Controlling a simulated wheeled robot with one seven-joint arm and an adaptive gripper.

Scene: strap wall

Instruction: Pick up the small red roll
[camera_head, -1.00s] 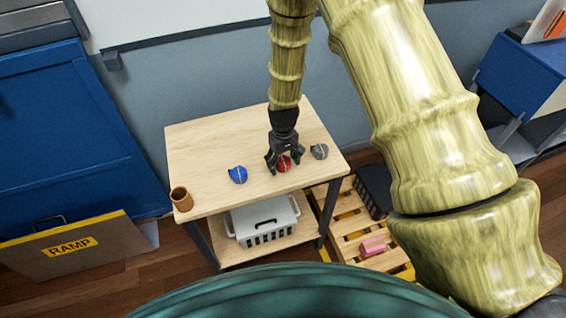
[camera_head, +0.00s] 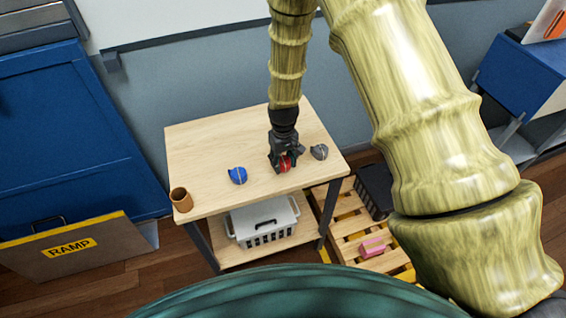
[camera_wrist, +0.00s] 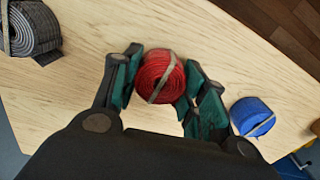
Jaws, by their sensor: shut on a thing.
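The small red roll (camera_head: 285,163) is a coiled red strap with a pale band around it. It is on or just above the wooden table top (camera_head: 215,150); I cannot tell which. In the wrist view the red roll (camera_wrist: 160,78) sits between the two green-padded fingers. My gripper (camera_head: 283,162) points down and is shut on the red roll. It also shows in the wrist view (camera_wrist: 157,85). The fingers hide part of the roll in the head view.
A blue roll (camera_head: 237,175) lies to the left and a grey roll (camera_head: 319,152) to the right on the table. A brown cup (camera_head: 181,200) stands at the front left corner. A white basket (camera_head: 262,222) is on the shelf below. The table's back left is clear.

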